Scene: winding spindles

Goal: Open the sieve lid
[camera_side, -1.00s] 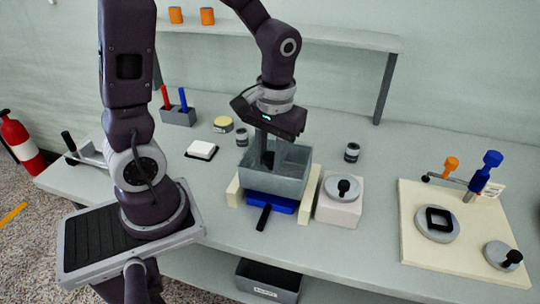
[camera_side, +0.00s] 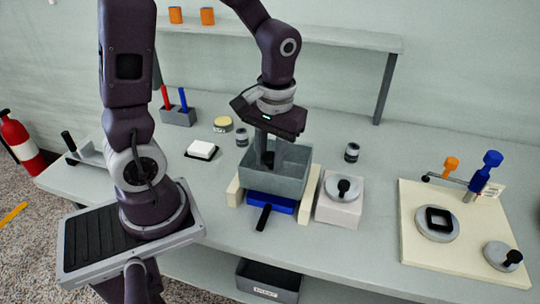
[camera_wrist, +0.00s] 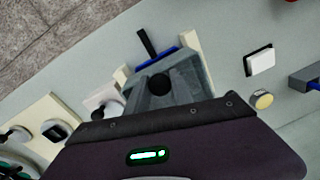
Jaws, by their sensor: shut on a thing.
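A grey, box-shaped sieve housing (camera_side: 290,181) stands at the middle of the bench between two cream rails. A black knob (camera_side: 268,159) shows at its top, and the knob also appears in the wrist view (camera_wrist: 160,85). My gripper (camera_side: 266,153) reaches down into the top of the box and is shut on the black knob. The fingers hide part of the knob, and I cannot tell whether the lid has lifted. A blue tray (camera_side: 270,203) with a black handle (camera_side: 264,217) sits at the front of the box.
A white block (camera_side: 339,212) with a round, black-knobbed cover stands just right of the box. A cream board (camera_side: 420,263) with fixtures lies at far right. A small jar (camera_side: 352,152), a white pad (camera_side: 201,149) and a yellow-topped tin (camera_side: 223,125) stand nearby. A shelf spans behind.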

